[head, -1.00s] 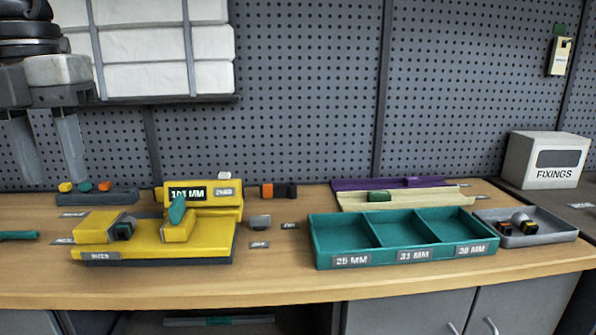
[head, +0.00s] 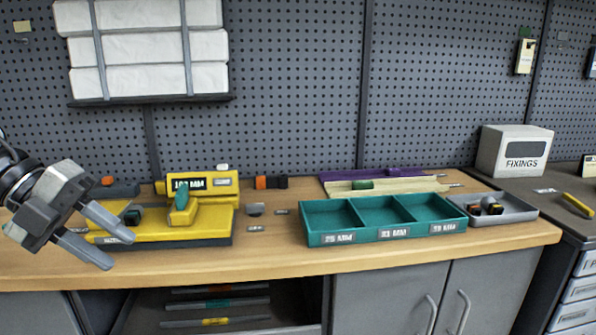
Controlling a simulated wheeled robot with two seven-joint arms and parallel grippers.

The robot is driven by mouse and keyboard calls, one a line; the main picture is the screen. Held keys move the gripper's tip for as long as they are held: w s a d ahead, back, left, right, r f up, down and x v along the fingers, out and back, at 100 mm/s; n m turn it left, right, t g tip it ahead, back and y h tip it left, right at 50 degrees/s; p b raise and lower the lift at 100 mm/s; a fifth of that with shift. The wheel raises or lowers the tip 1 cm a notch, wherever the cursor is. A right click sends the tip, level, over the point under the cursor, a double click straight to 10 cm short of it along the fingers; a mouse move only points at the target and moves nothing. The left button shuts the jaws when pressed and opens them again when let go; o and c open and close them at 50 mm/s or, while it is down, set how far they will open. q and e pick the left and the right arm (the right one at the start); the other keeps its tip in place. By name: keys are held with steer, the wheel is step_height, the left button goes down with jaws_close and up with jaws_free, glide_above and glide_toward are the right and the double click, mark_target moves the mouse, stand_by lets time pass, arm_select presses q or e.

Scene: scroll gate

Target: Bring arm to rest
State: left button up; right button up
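My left gripper (head: 121,245) shows at the left of the head view, in front of the left end of the yellow device. Its two grey fingers are spread apart with nothing between them. It covers part of the yellow device (head: 208,222), which has a small display, a green lever (head: 184,207) and a dark base. My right gripper is not in the head view.
A green three-compartment tray (head: 330,240) stands empty on the wooden bench. A grey tray (head: 520,212) with small orange and black parts sits to its right. Purple (head: 345,184) and cream (head: 410,185) strips lie behind. A FIXINGS box (head: 513,150) stands at right.

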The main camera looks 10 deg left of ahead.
arm_select(q)
steer(key=d+f+n+t+p, duration=0.1)
steer(key=d+f+n+t, duration=0.1)
steer(key=f+n+t, duration=0.55)
steer(key=d+f+n+t, duration=0.2)
steer(key=f+n+t, duration=0.3)
steer(key=f+n, duration=0.55)
steer(key=s+d+f+n+g+y, duration=0.2)
steer(key=s+d+f+n, duration=0.3)
steer(key=d+f, duration=0.1)
steer(key=s+d+f+n+g+y+p, duration=0.1)
steer(key=s+d+f+n+g+y, duration=0.1)
steer(key=s+d+f+n, duration=0.3)
step_height(320, 180, down, 4)
steer(key=shift+s+d+r+n+y, duration=0.2)
steer(key=shift+d+n+y, duration=0.5)
steer(key=shift+d, duration=0.4)
